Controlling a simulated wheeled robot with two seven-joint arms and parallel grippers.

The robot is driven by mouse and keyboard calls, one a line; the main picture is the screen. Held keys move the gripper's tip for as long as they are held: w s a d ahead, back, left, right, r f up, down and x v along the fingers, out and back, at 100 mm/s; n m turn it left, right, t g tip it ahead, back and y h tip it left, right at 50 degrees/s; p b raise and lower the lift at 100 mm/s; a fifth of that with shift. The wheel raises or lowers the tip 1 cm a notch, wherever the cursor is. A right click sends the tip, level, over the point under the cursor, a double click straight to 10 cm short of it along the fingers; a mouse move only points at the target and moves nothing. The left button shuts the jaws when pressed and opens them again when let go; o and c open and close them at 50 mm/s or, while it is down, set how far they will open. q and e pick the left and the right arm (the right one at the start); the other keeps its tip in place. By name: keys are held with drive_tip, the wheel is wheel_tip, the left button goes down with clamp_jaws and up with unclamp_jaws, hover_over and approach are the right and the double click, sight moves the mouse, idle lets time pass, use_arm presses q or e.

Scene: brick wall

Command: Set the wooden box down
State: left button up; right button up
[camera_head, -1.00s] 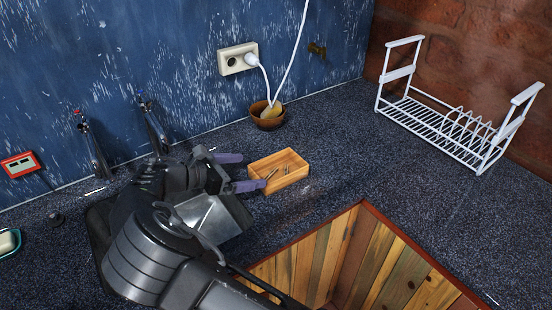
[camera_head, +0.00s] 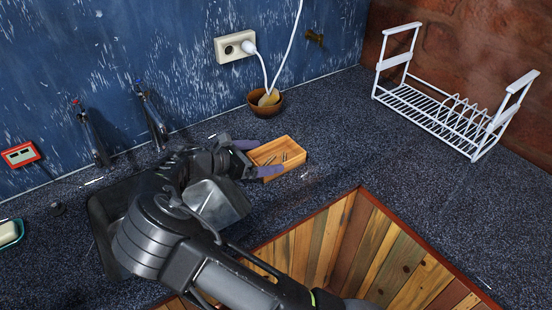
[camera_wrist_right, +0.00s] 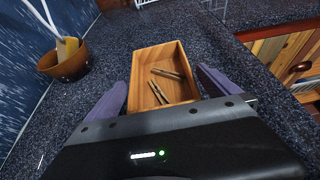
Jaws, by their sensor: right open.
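The wooden box (camera_head: 292,148) is a small open tray with a few clothespin-like wooden pieces inside. It rests on the dark speckled countertop. My right gripper (camera_head: 258,158) is open, its two purple fingers on either side of the box's near end. In the right wrist view the box (camera_wrist_right: 145,57) lies ahead, between the spread fingers of the gripper (camera_wrist_right: 163,88). A gap shows beside the left finger; contact on the right side is hard to tell. My left gripper is not in view.
A brown bowl (camera_head: 265,108) stands behind the box, near the blue wall. A white dish rack (camera_head: 440,120) stands at the right. A wood-lined opening (camera_head: 330,240) lies in front. A dark sink (camera_head: 105,215) and two taps are at the left. Counter right of the box is clear.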

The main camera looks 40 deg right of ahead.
sight(276, 162)
drive_tip(key=shift+d+f, duration=0.1)
drive_tip(key=shift+d, duration=0.4)
drive_tip(key=p+x, duration=0.1)
drive_tip(key=x, duration=0.3)
drive_tip(key=shift+f+p, duration=0.15)
drive_tip(key=shift+p, duration=0.15)
drive_tip(key=c, duration=1.2)
